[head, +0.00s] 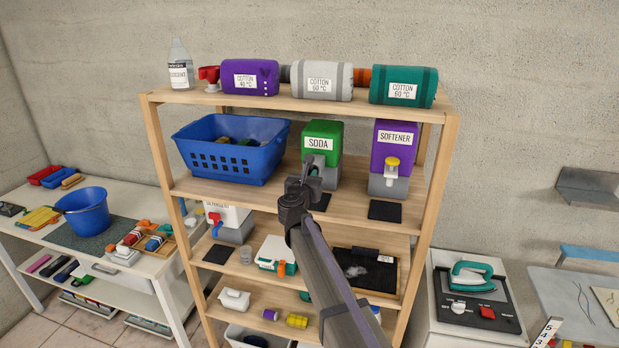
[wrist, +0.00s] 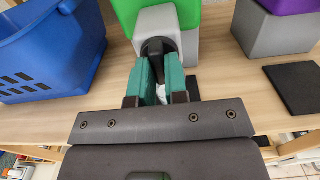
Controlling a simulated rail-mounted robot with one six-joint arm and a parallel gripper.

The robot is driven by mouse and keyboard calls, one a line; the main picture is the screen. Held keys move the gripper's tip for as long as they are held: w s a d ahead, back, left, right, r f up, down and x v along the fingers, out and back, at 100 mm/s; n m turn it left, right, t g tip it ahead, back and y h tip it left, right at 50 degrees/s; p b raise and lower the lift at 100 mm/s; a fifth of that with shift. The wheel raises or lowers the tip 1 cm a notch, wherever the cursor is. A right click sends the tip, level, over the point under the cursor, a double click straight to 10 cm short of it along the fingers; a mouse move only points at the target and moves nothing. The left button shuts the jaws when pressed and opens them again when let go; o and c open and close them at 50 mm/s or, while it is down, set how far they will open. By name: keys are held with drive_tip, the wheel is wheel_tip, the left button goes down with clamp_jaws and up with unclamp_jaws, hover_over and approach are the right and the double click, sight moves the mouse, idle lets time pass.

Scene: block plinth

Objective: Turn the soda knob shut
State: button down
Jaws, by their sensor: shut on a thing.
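The soda dispenser (head: 323,132) is a green box labelled SODA on a grey base, on the middle shelf. In the wrist view its green body (wrist: 180,12) and grey housing (wrist: 157,18) are straight ahead. The soda knob (wrist: 157,46) is dark and sticks out from the housing. My gripper (wrist: 160,72) has its teal fingers shut on the knob, one on each side. In the head view my gripper (head: 309,172) covers the knob and the front of the base. A small white part (wrist: 163,94) shows between the fingers; I cannot tell what it is.
A blue basket (head: 231,147) stands left of the soda dispenser. The purple softener dispenser (head: 391,158), with a yellow knob, stands to the right, with a dark pad (head: 385,210) before it. Rolled towels (head: 322,80) lie on the top shelf above.

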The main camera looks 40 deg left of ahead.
drive_tip(key=c, duration=1.1)
unclamp_jaws()
drive_tip(key=shift+c, duration=0.2)
drive_tip(key=v, duration=1.1)
drive_tip(key=shift+n, duration=0.3)
